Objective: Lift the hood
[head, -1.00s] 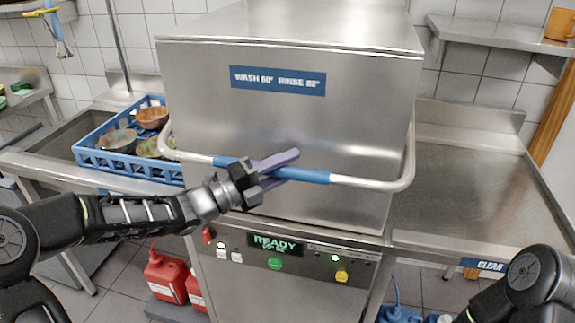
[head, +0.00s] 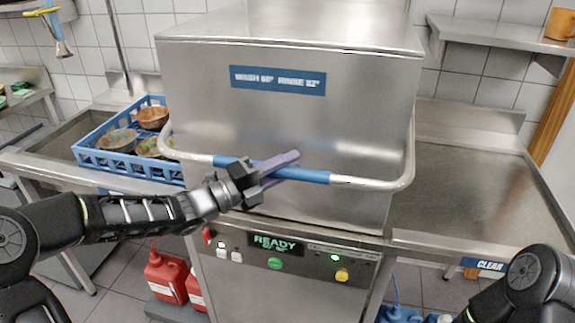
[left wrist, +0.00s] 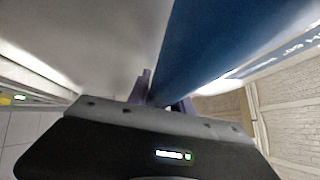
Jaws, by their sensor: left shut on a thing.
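The steel dishwasher hood (head: 290,120) is down on the machine body in the head view. Its bar handle runs across the front, with a blue grip section (head: 312,176) in the middle. In the left wrist view the blue grip (left wrist: 205,50) passes between the purple fingers (left wrist: 163,102), partly hidden by the gripper body. My right arm shows at the lower right of the head view, but its gripper is out of view.
A blue rack (head: 120,160) with several bowls stands on the left counter. The right steel counter (head: 460,190) is bare. The control panel (head: 290,252) reads READY below the hood. A shelf (head: 500,38) hangs at upper right.

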